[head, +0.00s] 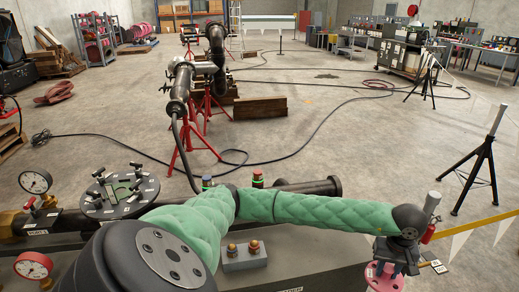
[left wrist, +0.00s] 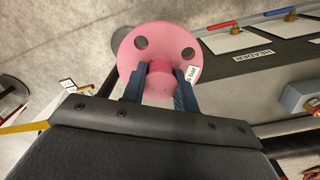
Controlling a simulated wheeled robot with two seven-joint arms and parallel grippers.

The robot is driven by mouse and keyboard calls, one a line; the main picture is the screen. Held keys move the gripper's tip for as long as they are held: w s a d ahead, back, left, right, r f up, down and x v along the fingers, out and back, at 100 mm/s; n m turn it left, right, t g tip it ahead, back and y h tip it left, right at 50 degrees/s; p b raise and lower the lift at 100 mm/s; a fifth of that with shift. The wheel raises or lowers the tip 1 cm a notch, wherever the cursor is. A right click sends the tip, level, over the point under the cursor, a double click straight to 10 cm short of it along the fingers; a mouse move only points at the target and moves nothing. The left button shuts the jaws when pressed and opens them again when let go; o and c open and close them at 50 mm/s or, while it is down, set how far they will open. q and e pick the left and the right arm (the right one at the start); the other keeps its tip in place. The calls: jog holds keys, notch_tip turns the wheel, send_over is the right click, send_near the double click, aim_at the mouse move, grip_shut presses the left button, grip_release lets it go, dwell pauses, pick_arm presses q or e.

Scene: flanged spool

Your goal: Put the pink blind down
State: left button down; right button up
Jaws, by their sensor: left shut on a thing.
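The pink blind (head: 381,279) is a round flanged piece with bolt holes, at the bottom right of the head view. In the left wrist view its pink disc (left wrist: 160,40) shows two dark holes and a small white label beside a central hub. My left gripper (head: 393,262) is shut on the hub, with its dark blue fingers on both sides in the left wrist view (left wrist: 160,88). The blind is held at the end of the grey bench (head: 325,262), partly over floor in the wrist view. Its height cannot be told. My right gripper is not in view.
A dark pipe (head: 320,187) and a round bolted flange (head: 120,195) lie along the bench, with pressure gauges (head: 35,182) at left. Two brass-topped fittings (head: 243,253) sit nearer. A black tripod post (head: 480,165) and yellow tape (head: 480,223) stand at right.

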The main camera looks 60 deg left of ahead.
pick_arm(q)
jog(key=shift+w+a+r+n, duration=0.15)
jog(key=shift+w+a+n, duration=0.2)
jog(key=shift+n, duration=0.55)
jog(key=n, duration=0.1)
jog(key=w+a+n, duration=0.1)
jog(key=n, duration=0.1)
jog(key=shift+w+a, duration=0.1)
jog(key=shift+a, duration=0.1)
jog(key=n, duration=0.1)
jog(key=w+a+n, duration=0.1)
jog(key=n, duration=0.1)
jog(key=shift+a+r+n, duration=0.15)
jog(key=shift+n, duration=0.15)
jog(key=w+a+r+n, duration=0.1)
jog(key=w+a+n, duration=0.2)
jog(key=n, duration=1.2)
jog(key=shift+a, duration=1.7)
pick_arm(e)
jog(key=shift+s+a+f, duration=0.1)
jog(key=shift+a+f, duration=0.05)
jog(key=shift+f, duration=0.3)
pick_arm(q)
jog(key=shift+w, duration=0.1)
